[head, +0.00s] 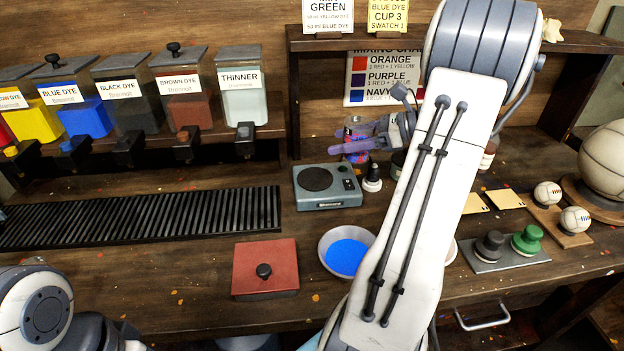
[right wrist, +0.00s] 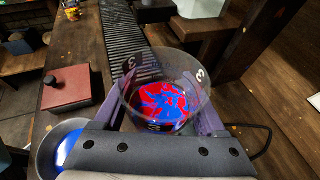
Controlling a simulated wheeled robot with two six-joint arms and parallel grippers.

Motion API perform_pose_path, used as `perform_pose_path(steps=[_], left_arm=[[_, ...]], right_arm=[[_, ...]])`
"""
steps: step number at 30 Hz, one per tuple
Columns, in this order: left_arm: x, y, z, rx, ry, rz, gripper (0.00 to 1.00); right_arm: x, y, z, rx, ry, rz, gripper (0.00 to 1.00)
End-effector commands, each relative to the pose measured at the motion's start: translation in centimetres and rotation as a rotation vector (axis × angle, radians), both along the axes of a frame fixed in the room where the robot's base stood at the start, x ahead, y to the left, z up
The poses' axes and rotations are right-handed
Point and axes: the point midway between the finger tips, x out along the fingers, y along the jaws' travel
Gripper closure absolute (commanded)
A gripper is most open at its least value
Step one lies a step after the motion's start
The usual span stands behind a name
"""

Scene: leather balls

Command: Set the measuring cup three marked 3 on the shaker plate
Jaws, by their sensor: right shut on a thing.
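The measuring cup (right wrist: 165,98) is clear, bears the mark 3 and holds swirled red and blue dye. My right gripper (head: 362,142) is shut on it; the purple fingers sit on both sides of the cup in the right wrist view (right wrist: 165,110). In the head view the cup (head: 356,131) is partly hidden by the fingers. It appears behind and to the right of the shaker plate (head: 317,179), a black disc on a grey box; its exact height is unclear. My left gripper is out of view; only part of its arm shows at lower left.
A dark-capped bottle (head: 372,178) stands beside the shaker. A red lidded box (head: 264,268) and a bowl of blue dye (head: 347,255) are in front. A black slatted rack (head: 145,220) lies left, below the dye dispensers (head: 185,95). My right arm hides the middle-right bench.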

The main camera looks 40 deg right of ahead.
Motion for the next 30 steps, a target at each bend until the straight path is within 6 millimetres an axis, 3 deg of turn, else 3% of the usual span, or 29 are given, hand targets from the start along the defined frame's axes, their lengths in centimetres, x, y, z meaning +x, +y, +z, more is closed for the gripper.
perform_pose_path(steps=[15, 21, 30], left_arm=[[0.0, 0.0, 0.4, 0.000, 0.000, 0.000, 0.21], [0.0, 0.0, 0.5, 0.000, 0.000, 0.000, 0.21], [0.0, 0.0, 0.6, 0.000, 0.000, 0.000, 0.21]], right_arm=[[9.6, 2.9, -5.9, 0.002, 0.002, 0.004, 0.89], [10.6, 3.1, -6.9, 0.000, 0.001, 0.002, 0.89], [10.6, 3.1, -10.5, 0.002, 0.002, 0.001, 0.89]])
